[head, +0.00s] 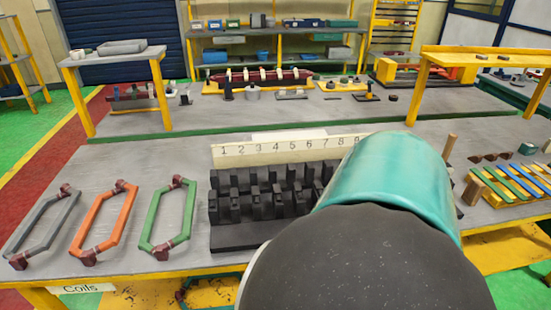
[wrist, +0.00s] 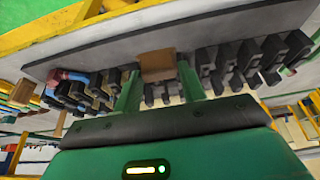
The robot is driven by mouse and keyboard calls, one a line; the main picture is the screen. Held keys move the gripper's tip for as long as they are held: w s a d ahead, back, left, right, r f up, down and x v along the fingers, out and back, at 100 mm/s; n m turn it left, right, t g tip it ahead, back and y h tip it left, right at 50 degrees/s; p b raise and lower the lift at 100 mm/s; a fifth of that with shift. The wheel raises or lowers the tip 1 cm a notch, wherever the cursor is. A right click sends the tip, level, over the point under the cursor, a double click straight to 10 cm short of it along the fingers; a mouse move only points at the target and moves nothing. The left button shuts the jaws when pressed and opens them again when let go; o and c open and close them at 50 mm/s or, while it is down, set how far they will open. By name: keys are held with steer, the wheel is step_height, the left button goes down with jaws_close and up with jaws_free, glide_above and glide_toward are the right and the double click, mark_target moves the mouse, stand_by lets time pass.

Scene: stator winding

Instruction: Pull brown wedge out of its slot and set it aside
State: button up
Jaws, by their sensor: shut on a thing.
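In the wrist view the brown wedge (wrist: 157,65) shows as a flat brown block between the tips of my gripper's two green fingers. My gripper (wrist: 158,82) is shut on it. The dark stator block (wrist: 238,62) with its row of slots lies just behind and to both sides of the fingers. I cannot tell whether the wedge's lower part is still inside a slot. In the head view the stator block (head: 240,235) sits on the table below a board numbered from 1 (head: 290,148). My teal arm covers its right part, and my gripper and the wedge are hidden there.
Grey (head: 42,222), orange (head: 105,220) and green (head: 173,215) coils lie left of the block. A rack of coloured strips (head: 512,187) and wooden pegs (head: 471,190) stand at the right. Bare grey tabletop (head: 130,160) shows behind the coils.

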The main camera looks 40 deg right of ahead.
steer(key=shift+f, duration=2.45)
